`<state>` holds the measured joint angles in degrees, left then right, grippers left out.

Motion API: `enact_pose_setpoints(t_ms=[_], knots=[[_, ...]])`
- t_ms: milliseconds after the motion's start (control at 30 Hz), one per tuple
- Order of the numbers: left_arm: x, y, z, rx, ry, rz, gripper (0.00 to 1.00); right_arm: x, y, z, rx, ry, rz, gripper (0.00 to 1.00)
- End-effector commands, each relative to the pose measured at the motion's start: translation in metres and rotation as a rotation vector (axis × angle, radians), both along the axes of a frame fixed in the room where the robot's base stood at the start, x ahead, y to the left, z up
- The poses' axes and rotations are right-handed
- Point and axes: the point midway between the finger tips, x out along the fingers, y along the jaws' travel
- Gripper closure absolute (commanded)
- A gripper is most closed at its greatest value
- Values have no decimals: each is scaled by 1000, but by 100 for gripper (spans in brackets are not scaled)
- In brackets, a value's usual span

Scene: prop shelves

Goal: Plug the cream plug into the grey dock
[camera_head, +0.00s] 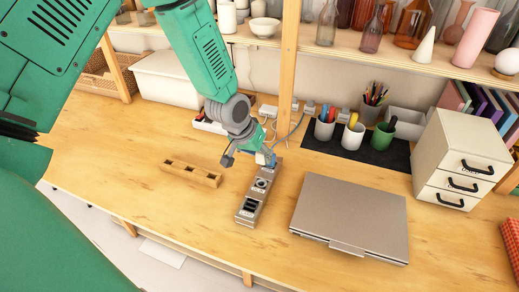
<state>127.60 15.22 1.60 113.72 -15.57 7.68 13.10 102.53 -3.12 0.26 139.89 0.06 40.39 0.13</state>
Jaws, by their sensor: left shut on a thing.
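The grey dock (247,211) is a long narrow block on the wooden table, with several sockets along its top. My left gripper (252,152) is over the dock's far end and is shut on a small pale thing (262,158), which I take for the cream plug. The fingers hide most of it, and a blue patch shows beside it. I cannot tell whether the plug touches the dock or is in a socket. My right gripper is not in view.
A wooden block with holes (191,173) lies left of the dock, and a closed laptop (350,216) lies right of it. Cups (352,136) stand on a dark mat behind. A drawer unit (462,160) stands at the right. A shelf (340,50) crosses the back.

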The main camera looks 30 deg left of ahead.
Motion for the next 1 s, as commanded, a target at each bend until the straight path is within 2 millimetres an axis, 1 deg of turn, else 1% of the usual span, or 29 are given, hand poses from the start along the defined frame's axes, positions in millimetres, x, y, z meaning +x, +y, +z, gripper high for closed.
enact_pose_setpoints(t_ms=[167,367,1000], knots=[[-1,2,-6,-4,0,5,95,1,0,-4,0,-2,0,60],[-1,3,-18,-4,-1,5,95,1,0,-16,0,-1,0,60],[-1,2,-68,-3,0,4,95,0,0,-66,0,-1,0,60]])
